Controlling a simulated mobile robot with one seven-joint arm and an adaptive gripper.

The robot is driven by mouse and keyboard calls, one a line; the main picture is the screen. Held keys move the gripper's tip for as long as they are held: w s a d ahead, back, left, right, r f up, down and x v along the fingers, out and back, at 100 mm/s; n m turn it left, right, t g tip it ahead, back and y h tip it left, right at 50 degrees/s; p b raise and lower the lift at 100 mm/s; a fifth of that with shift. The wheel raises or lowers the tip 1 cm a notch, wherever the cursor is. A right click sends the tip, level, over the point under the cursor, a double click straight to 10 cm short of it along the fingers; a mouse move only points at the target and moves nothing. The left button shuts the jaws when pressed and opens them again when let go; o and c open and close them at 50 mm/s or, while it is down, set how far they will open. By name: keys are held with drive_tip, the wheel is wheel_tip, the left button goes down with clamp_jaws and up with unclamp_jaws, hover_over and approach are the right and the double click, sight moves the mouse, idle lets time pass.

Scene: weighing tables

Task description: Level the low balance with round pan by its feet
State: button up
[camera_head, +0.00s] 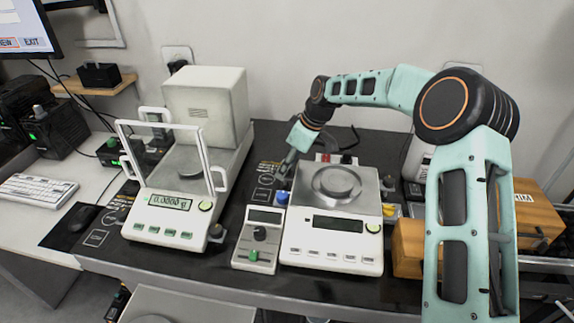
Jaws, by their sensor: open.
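The low balance (332,250) stands on the dark bench top at centre right. Its round pan (337,182) has a smaller round piece in the middle. Its display (337,224) looks dark, and a round yellow-green spot (374,227), perhaps a bubble level, sits at its front right. A blue knob (282,197) shows at its left side, but I cannot tell if it is a foot. My gripper (284,172) points down beside the balance's left rear, just behind the blue knob. It is open, small and partly blurred in view; I cannot see contact. The balance's other feet are hidden.
A tall balance with a draft shield (165,218) stands at left. A small control box (258,240) with a green knob stands close to the low balance's left side. Wooden boxes (408,250) crowd the right, partly behind my arm. A bare bench strip (240,284) runs along the front.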

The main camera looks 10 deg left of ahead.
drive_tip(key=shift+r, duration=0.1)
drive_tip(key=w+v, duration=0.1)
drive_tip(key=v, duration=1)
drive_tip(key=shift+s+d+r, duration=0.2)
drive_tip(key=shift+s+r, duration=0.15)
drive_tip(key=shift+s, duration=0.15)
